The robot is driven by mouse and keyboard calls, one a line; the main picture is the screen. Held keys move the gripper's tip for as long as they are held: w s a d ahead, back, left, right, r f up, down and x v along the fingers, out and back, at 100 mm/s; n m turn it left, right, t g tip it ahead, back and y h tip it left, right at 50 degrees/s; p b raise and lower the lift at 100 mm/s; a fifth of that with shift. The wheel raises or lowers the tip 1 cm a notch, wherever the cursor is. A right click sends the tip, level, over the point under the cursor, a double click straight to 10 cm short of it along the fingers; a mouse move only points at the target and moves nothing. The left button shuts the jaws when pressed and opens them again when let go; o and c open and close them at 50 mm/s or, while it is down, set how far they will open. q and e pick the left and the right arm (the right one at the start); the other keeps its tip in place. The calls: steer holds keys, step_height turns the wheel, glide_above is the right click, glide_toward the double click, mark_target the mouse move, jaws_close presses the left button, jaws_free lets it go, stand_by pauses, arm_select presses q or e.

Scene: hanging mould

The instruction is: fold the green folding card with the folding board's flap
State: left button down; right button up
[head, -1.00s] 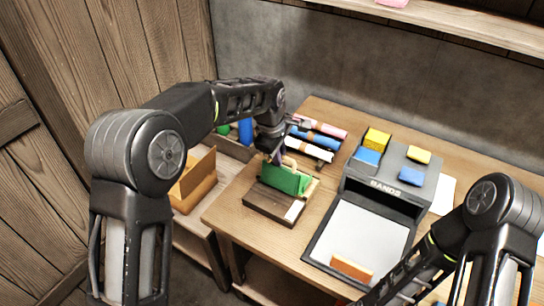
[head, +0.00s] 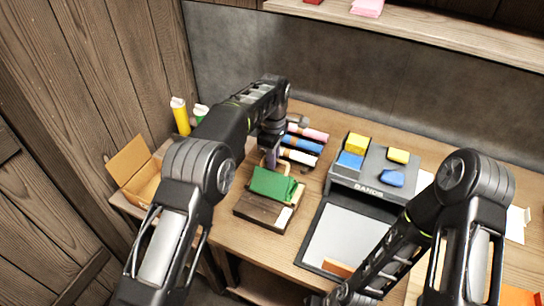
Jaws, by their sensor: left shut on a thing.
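The folding board (head: 257,213) is dark wood and lies on the table left of centre. The green folding card (head: 274,185) is on it, its green face sloping over the rear part of the board. The flap's pale wooden edge (head: 299,192) shows just right of the card; the rest is hidden behind it. My left gripper (head: 270,160) is behind the card, shut on the flap at its pale handle (head: 287,163); the exact contact is small and partly hidden. My right arm comes in at the lower right, and its fingertips are not visible.
Rolled pink, blue and white items (head: 301,143) lie behind the board. A grey bands stand (head: 375,176) with yellow and blue blocks and a pale tray (head: 345,236) are to the right. An open cardboard box (head: 136,172) and bottles (head: 181,116) are left.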

arm_select(q)
steer(key=c, duration=1.5)
jaws_free()
steer(key=shift+f, duration=0.1)
steer(key=shift+s, duration=0.15)
